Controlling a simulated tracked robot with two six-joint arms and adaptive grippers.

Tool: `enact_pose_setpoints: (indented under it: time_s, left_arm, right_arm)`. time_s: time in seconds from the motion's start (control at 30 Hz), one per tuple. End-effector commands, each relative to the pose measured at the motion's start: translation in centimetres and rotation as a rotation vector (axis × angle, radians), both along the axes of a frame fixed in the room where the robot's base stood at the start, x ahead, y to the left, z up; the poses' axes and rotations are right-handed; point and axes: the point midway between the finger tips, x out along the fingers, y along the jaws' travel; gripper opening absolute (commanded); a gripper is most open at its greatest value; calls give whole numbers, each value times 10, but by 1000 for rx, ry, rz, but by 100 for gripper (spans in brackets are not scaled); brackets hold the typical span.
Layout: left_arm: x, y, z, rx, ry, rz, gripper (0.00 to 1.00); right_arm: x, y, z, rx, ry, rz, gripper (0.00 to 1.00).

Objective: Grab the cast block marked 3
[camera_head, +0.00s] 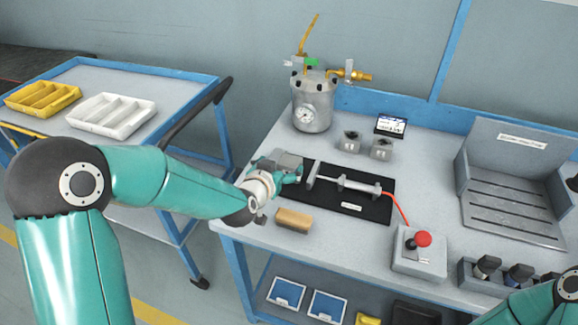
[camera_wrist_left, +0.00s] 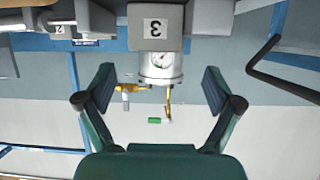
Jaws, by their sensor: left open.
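The cast block marked 3 (camera_wrist_left: 155,27) is grey with a white label. In the left wrist view, which looks upside down, it is at the top middle, in line with the gap between the fingers and beyond their tips. In the head view a grey block (camera_head: 288,160) shows right at my left gripper (camera_head: 284,174), partly hidden by it; its label cannot be read there. My left gripper (camera_wrist_left: 158,82) is open, with nothing between its fingers. My right gripper is out of view; only part of that arm shows at lower right.
Two more grey blocks (camera_head: 348,142) (camera_head: 381,149) stand behind the black mat (camera_head: 368,211), which carries a cylinder fixture. A pressure pot (camera_head: 312,108) stands behind. A wooden-backed brush or block (camera_head: 294,220) lies in front, and a red-button box (camera_head: 419,252) to the right.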

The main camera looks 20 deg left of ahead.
Motion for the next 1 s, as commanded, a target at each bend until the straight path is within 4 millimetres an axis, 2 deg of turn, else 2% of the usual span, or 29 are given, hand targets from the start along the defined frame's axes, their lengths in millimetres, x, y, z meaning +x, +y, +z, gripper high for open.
enact_pose_setpoints:
  time_s: [0.17,0.5,0.77,1.0]
  left_arm:
    - [9,-2,-4,0,2,0,92]
    - [45,-7,-22,-2,1,1,92]
    - [48,-7,-23,-2,0,1,92]
    - [48,-7,-23,-1,0,-1,53]
  right_arm:
    - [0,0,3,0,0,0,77]
    - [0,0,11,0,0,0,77]
    - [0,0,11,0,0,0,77]
    - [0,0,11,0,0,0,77]
